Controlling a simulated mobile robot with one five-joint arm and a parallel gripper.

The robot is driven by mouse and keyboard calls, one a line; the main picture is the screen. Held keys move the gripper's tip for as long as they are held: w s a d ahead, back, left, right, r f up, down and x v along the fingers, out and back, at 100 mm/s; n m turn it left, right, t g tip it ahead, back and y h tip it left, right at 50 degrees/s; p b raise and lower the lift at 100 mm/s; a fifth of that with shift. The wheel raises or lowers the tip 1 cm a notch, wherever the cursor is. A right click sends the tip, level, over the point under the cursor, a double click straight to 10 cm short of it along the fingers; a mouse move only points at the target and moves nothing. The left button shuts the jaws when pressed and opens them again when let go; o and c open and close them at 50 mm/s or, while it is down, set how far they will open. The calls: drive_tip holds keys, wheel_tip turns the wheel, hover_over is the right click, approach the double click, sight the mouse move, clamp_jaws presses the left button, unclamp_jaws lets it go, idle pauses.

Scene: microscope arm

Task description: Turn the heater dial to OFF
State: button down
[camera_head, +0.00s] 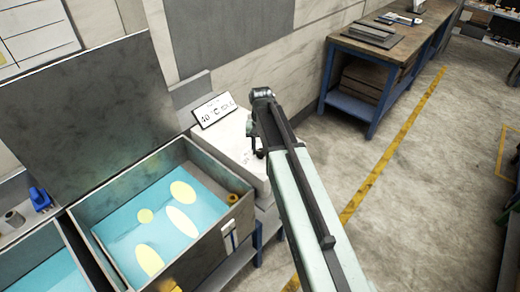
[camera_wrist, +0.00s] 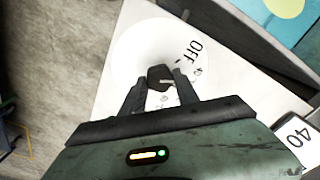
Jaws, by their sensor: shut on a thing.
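The heater is a white box (camera_head: 228,140) beside the open grey bin; its white top (camera_wrist: 125,60) fills the middle of the wrist view. The heater dial (camera_wrist: 160,74) is a dark knob with a pale mark on it, on a round white plate. The word OFF (camera_wrist: 196,50) is printed up and right of the knob. My gripper (camera_wrist: 156,86) has one finger on each side of the knob and is shut on it. In the head view my gripper (camera_head: 257,153) is at the heater's right side, and the arm hides the dial.
A small sign (camera_head: 214,110) reading 40 °C stands at the heater's back; part of it shows in the wrist view (camera_wrist: 296,137). An open grey bin (camera_head: 165,158) with a blue inside and yellow ovals stands to the left. Open floor (camera_head: 440,190) lies to the right.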

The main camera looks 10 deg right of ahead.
sight(261, 151)
drive_tip(key=n, duration=0.3)
drive_tip(key=shift+n, duration=0.3)
drive_tip(key=shift+a+n, duration=0.1)
drive_tip(key=shift+n, duration=1.5)
drive_tip(key=c, duration=0.9)
unclamp_jaws()
wheel_tip(261, 151, up, 8)
drive_tip(key=p, duration=0.8)
drive_tip(key=shift+f, duration=0.1)
